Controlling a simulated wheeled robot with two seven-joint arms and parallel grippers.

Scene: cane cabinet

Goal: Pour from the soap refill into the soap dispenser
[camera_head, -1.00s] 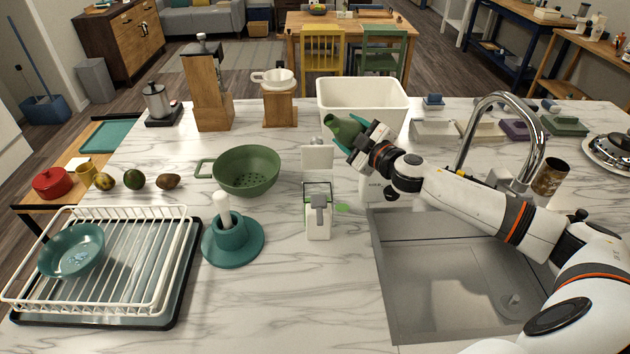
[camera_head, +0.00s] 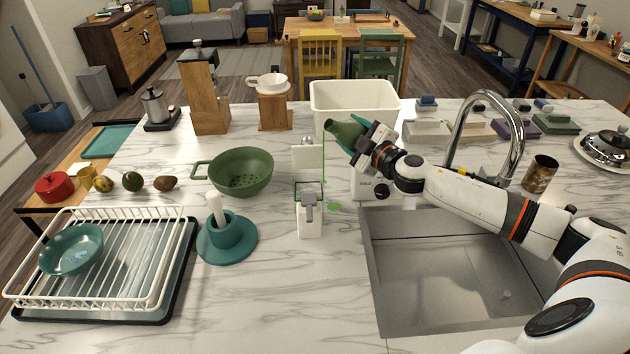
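The soap refill, a green bottle (camera_head: 345,132), is tilted with its mouth to the left and down, above and to the right of the dispenser. My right gripper (camera_head: 362,142) is shut on it. A thin green stream falls from its mouth near the dispenser's right edge; I cannot tell if it lands inside. The soap dispenser (camera_head: 309,222) is a small white box with a greyish spout, its lid (camera_head: 307,158) standing open behind. Its inside is barely visible. A small green puddle (camera_head: 333,207) lies on the counter right of it. My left gripper is not in view.
The sink (camera_head: 430,300) and faucet (camera_head: 515,140) lie to the right, under and behind my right arm. A white tub (camera_head: 355,97) stands behind the bottle. A green colander (camera_head: 241,172), teal brush holder (camera_head: 227,240) and dish rack (camera_head: 130,270) are left.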

